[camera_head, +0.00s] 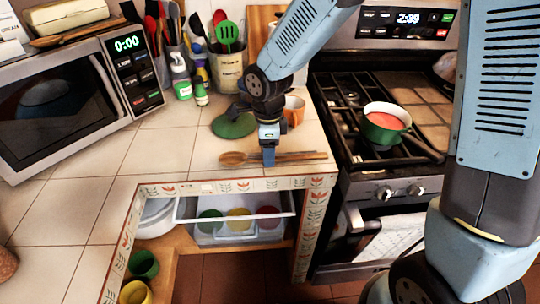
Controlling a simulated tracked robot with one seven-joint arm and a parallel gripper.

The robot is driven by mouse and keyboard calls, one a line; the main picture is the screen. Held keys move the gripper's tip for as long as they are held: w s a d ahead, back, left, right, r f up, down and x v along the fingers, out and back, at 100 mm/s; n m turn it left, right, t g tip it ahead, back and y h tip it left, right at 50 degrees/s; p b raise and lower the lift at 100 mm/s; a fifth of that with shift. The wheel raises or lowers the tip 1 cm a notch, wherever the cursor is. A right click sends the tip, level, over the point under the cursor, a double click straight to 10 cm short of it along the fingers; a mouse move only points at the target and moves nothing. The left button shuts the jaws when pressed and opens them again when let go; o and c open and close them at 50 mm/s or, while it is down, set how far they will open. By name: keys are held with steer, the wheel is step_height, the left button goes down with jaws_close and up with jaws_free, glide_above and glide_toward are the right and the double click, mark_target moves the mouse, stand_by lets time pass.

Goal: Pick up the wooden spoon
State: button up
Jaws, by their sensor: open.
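The wooden spoon (234,158) lies on the tiled counter near its front edge, with its bowl to the left and its handle running right. My gripper (268,158) points down at the spoon, at its middle, just right of the bowl. The gripper is open. Its fingers cover part of the handle, and I cannot tell whether they touch the spoon. A second thin wooden handle seems to lie alongside at the right, but it is too small to be sure.
A green round item (234,126) and an orange mug (293,111) stand behind the gripper. A utensil crock (228,72) and bottles are at the back. The stove with a green pot (384,128) is right. A microwave (70,100) is left.

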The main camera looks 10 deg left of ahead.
jaws_close()
stand_by(0.4)
steer(key=shift+r, duration=0.2)
steer(key=shift+r, duration=0.3)
step_height(320, 180, up, 3)
steer(key=shift+s+r, duration=0.1)
steer(key=shift+s, duration=0.05)
steer(key=s+d+r, duration=0.6)
steer(key=s+r, duration=0.3)
steer(key=s, duration=0.3)
steer(key=shift+s, duration=0.15)
